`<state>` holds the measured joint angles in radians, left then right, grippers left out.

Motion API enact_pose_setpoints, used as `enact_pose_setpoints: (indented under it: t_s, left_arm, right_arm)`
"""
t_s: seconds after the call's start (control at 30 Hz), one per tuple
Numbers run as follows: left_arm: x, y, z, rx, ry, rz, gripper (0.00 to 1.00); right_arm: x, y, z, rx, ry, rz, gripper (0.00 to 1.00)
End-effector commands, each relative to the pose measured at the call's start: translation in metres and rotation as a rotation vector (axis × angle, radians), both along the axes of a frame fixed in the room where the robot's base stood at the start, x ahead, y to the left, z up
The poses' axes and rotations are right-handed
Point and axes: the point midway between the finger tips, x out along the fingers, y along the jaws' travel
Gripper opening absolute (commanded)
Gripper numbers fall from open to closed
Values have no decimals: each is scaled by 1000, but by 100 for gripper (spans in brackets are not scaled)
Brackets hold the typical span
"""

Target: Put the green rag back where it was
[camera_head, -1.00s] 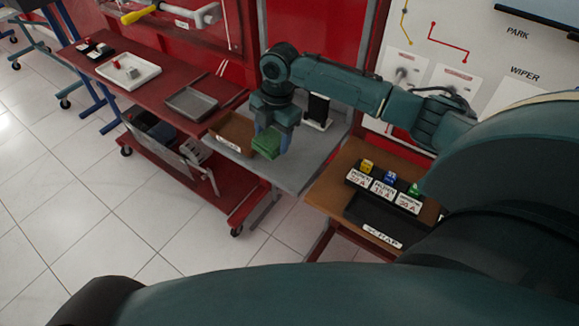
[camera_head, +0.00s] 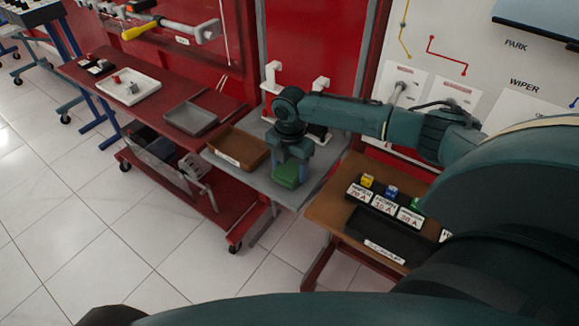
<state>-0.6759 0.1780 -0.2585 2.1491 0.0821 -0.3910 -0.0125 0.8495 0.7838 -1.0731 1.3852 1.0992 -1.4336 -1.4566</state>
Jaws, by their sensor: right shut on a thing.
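The green rag (camera_head: 287,175) is a small folded block between the fingers of my right gripper (camera_head: 291,170). My right gripper points down over the grey table (camera_head: 258,182) and is shut on the rag. The rag is low, near the front edge of that table; I cannot tell whether it touches the top. A brown tray (camera_head: 238,148) with a white label sits on the same table, left of the gripper. My left gripper is not in view.
A red bench (camera_head: 140,113) with a grey tray (camera_head: 190,119) and a white tray (camera_head: 129,86) stands at left. At right, a brown table (camera_head: 334,208) holds labelled fuses and a black scrap tray (camera_head: 388,232). White brackets (camera_head: 272,78) stand behind the gripper.

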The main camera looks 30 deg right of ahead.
Motion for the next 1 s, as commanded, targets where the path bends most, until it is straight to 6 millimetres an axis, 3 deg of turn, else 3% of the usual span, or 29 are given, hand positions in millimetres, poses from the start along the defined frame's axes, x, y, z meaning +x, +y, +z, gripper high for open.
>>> enact_pose_setpoints:
  t_s: [0.13,0.17,0.4,0.73,1.0]
  left_arm:
    - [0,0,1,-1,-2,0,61]
    - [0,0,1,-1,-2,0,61]
    - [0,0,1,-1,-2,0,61]
    - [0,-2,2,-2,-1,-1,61]
    - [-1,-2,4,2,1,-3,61]
  right_arm:
    - [0,0,-1,0,0,1,43]
    - [0,0,-1,0,0,1,63]
    - [0,0,-1,0,0,1,83]
    - [0,0,6,0,-1,0,83]
    - [1,0,57,0,-4,1,83]
